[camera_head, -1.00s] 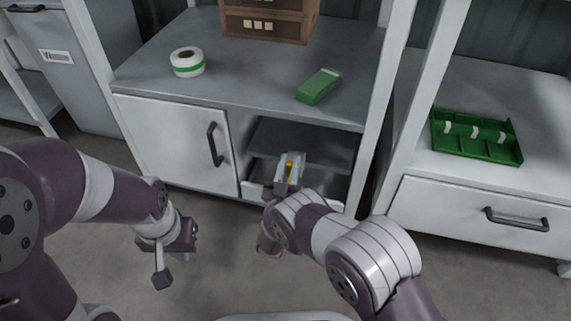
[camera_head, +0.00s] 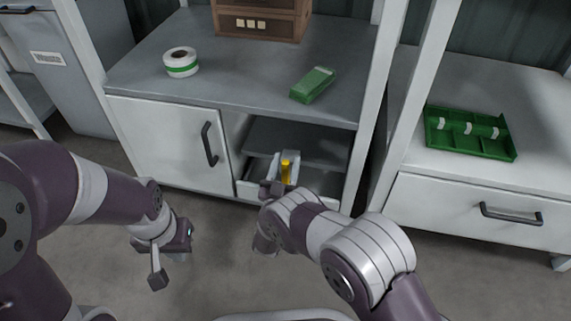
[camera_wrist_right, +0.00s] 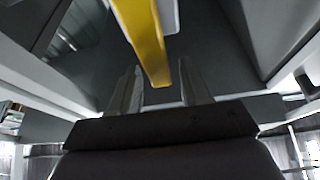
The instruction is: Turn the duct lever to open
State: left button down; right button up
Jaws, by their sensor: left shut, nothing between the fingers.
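The yellow duct lever (camera_head: 286,170) sits on a white fitting inside the open lower bay of the middle bench. It also shows in the right wrist view (camera_wrist_right: 148,45), hanging down with its end between the fingertips. My right gripper (camera_wrist_right: 160,82) is open, with one finger on each side of the lever's end. I cannot tell whether either finger touches it. In the head view my right wrist partly hides the fingers and the lower part of the fitting. My left gripper (camera_head: 157,279) is shut and empty, low over the floor at the left.
The bay is framed by a closed cabinet door (camera_head: 165,145) on its left and a bench post (camera_head: 366,120) on its right. A tape roll (camera_head: 181,69), a green box (camera_head: 313,86) and a brown crate (camera_head: 258,27) stand on the bench top. A green tray (camera_head: 430,140) lies on the right bench.

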jog(key=shift+s, duration=0.1)
jog(key=p+v, duration=0.4)
jog(key=v, duration=0.8)
jog(key=shift+s+p, duration=0.25)
jog(key=shift+p, duration=0.05)
jog(key=shift+a+f, duration=0.1)
jog(key=shift+a, duration=0.05)
